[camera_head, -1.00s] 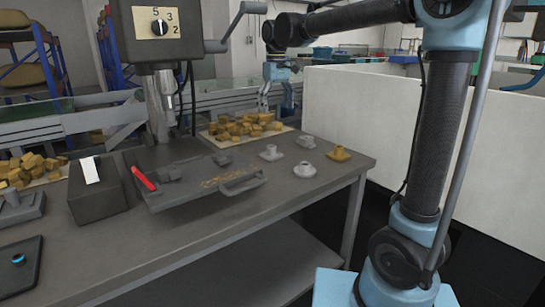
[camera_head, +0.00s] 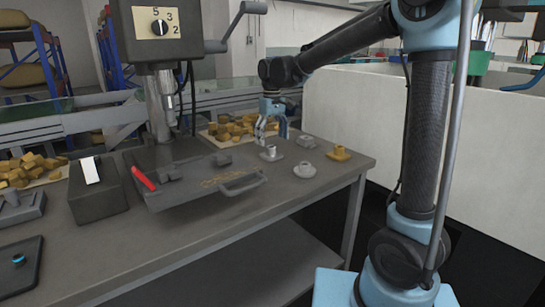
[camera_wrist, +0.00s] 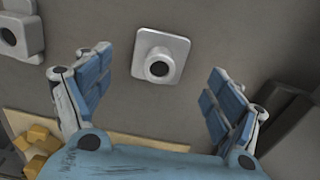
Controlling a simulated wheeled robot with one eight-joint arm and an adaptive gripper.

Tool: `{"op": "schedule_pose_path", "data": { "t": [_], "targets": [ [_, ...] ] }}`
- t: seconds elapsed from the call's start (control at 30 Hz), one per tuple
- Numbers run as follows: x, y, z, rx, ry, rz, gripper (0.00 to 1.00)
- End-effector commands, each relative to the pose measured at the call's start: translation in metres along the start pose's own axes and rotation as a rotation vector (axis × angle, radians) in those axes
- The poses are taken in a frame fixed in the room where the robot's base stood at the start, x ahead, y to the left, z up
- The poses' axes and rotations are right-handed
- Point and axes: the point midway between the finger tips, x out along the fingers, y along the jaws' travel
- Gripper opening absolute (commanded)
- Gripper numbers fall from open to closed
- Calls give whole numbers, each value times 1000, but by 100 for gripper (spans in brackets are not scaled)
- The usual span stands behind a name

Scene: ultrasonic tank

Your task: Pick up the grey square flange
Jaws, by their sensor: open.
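A grey square flange (camera_wrist: 160,55) with rounded corners and a round dark-bored hub lies on the table, centred ahead of my fingers in the wrist view. In the head view this seems to be the leftmost grey flange (camera_head: 270,154). My gripper (camera_head: 264,138) hangs just above and behind it, pointing down. The fingers are spread wide to either side of the flange in the wrist view, with nothing between the pads. The gripper looks apart from the flange.
Another grey flange (camera_head: 304,170) lies to the front right, a third (camera_head: 307,142) behind it, and a yellow one (camera_head: 339,153) at the right. A tray of yellowish blocks (camera_head: 212,138) is behind. A dark vise-like plate (camera_head: 190,185) lies left, below a drill press (camera_head: 158,40).

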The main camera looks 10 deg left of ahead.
Motion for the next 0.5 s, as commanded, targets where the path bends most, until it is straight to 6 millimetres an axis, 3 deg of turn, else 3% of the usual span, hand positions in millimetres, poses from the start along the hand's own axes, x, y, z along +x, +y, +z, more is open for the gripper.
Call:
{"op": "schedule_pose_path", "data": {
  "t": [0.5],
  "targets": [
    [51,0,-5,0,0,0,85]
  ]
}}
